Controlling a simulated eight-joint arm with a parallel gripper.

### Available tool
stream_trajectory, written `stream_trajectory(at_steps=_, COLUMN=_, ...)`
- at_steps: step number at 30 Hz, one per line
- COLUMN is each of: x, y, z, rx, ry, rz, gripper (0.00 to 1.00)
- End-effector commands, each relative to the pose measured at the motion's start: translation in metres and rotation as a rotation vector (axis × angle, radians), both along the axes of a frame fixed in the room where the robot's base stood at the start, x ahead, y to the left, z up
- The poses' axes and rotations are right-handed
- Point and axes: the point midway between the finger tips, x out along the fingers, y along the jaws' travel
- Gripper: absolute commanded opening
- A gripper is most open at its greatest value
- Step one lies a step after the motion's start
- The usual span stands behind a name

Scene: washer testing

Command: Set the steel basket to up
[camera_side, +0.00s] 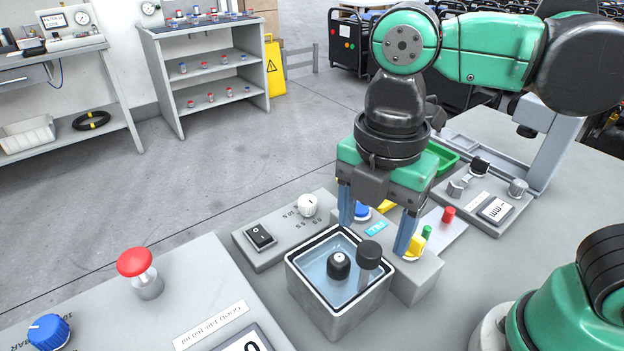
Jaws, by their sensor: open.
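An open grey metal tank (330,314) with bluish liquid stands on the bench. Inside its rim show a short black knob with a light top (339,264) and a taller grey post with a black cap (369,268). I cannot clearly make out the steel basket itself; which of these parts belongs to it is unclear. My gripper (375,238) points down above the back right of the tank. Its two blue fingers are spread apart with nothing held between them. The black cap (369,249) shows just below and between the fingertips; I see no clear contact.
A switch panel with a white dial (307,206) and black rocker (260,236) lies behind the tank. Blue, yellow, green and red parts crowd the right finger. A gauge block (495,210) stands right. A red mushroom button (135,262) rises on the left panel.

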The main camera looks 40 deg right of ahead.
Motion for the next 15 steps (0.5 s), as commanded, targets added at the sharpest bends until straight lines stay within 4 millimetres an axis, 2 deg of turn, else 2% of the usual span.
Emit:
stream_trajectory(at_steps=6, x=0.000, y=0.000, z=0.023, rx=0.000, ry=0.000, rz=0.000, gripper=0.67)
stream_trajectory(at_steps=15, x=0.000, y=0.000, z=0.028, rx=0.000, ry=0.000, rz=0.000, gripper=0.67)
